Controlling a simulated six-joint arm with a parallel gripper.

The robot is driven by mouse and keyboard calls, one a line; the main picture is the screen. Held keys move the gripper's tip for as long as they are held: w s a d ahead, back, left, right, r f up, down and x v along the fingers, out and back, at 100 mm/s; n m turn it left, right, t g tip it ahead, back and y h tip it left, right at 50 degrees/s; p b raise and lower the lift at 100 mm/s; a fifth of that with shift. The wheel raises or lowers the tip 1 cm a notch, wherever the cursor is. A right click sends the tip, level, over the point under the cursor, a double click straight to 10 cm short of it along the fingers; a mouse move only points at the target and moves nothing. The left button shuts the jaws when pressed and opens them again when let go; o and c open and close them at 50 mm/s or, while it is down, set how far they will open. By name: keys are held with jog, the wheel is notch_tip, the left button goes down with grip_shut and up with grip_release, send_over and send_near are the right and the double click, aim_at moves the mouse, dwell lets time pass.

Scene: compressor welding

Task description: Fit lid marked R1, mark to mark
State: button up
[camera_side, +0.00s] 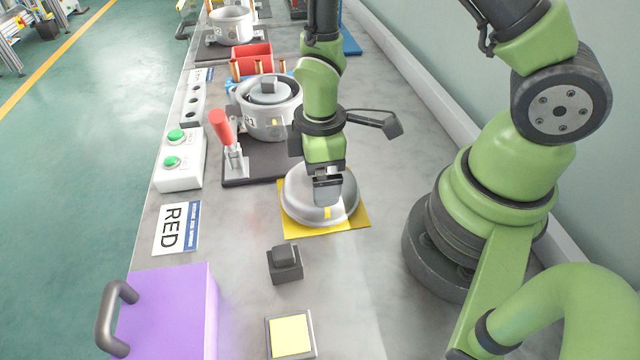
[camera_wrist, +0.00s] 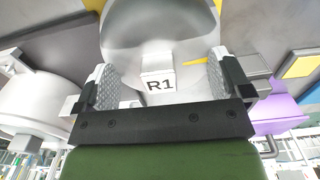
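A silver domed lid (camera_side: 300,200) lies on a yellow mat (camera_side: 354,226), with a yellow mark (camera_side: 327,213) on its near rim. The wrist view shows the lid (camera_wrist: 150,28) with a block marked R1 (camera_wrist: 158,80) and the yellow mark (camera_wrist: 197,62). My gripper (camera_side: 328,188) is low over the lid's middle. In the wrist view my gripper (camera_wrist: 160,80) is open, its two pads on either side of the R1 block with gaps visible.
A red-handled clamp (camera_side: 224,130) stands beside the pot. A red bin (camera_side: 251,58), another pot (camera_side: 230,25) and a green-button box (camera_side: 180,160) are farther back or left. A dark block (camera_side: 285,264), a yellow-topped pad (camera_side: 290,336) and a purple box (camera_side: 175,315) are nearer.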

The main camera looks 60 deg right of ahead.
jog(key=c, duration=0.6)
jog(key=shift+c, duration=0.5)
jog(key=shift+r, duration=0.4)
grip_shut()
notch_tip(320, 180, up, 9)
jog(key=shift+r, duration=0.15)
